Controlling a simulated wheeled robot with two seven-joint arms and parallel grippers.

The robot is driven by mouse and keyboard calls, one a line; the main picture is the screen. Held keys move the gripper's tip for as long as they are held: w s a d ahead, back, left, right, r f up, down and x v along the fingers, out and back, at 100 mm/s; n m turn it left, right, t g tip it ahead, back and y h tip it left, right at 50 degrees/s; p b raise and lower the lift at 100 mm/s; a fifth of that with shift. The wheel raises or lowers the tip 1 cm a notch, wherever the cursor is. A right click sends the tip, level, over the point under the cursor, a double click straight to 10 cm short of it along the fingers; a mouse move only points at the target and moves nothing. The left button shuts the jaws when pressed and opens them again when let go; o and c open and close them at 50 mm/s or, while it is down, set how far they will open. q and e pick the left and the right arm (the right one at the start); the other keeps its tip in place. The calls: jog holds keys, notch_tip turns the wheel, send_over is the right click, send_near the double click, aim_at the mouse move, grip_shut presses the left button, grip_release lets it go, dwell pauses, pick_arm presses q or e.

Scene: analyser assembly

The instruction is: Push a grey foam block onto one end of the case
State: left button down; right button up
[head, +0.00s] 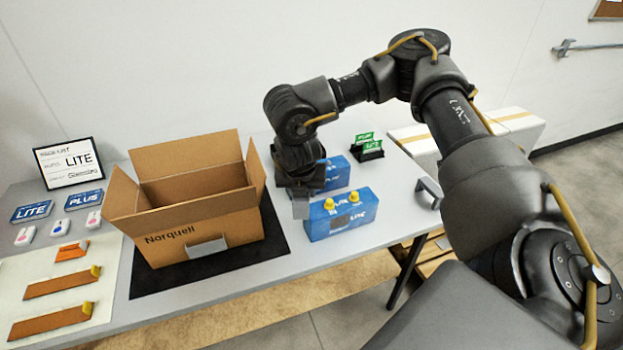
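A blue case (345,221) marked LITE, with two yellow knobs on top, stands on the table right of the black mat. My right gripper (299,194) points down at the left end of this case. A small light grey block (300,210) shows right under the gripper, close to that end. I cannot tell whether it is gripped or touches the case, as the dark gripper body hides the contact. A grey angled piece (429,191) lies at the table's right edge. My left gripper is not in view.
An open Norquell carton (200,221) stands on the black mat (150,283). A second blue box (337,174) is behind the case, near green cards (366,144). Orange-brown strips (62,287) and a framed sign (69,162) are at left.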

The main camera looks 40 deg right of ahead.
jog(key=shift+w+d+r+n+t+y, duration=0.15)
jog(key=shift+d+n+y, duration=0.1)
jog(key=shift+d+n, duration=0.5)
jog(key=shift+w+d+n+t+y, duration=0.1)
jog(key=shift+d+n+t+y, duration=0.3)
jog(key=shift+n, duration=0.6)
jog(key=shift+w+d+r+n+g+y, duration=0.1)
jog(key=shift+w+d+n+y, duration=0.05)
jog(key=shift+d+n, duration=0.65)
jog(key=shift+f, duration=0.1)
jog(key=b, duration=0.6)
send_over(312, 209)
notch_tip(312, 209, down, 6)
jog(key=shift+s+a+r, duration=0.1)
jog(key=shift+r+p, duration=0.3)
jog(key=shift+p, duration=0.15)
jog(key=shift+p, duration=0.3)
jog(key=shift+f+b, duration=0.9)
jog(key=shift+f, duration=0.35)
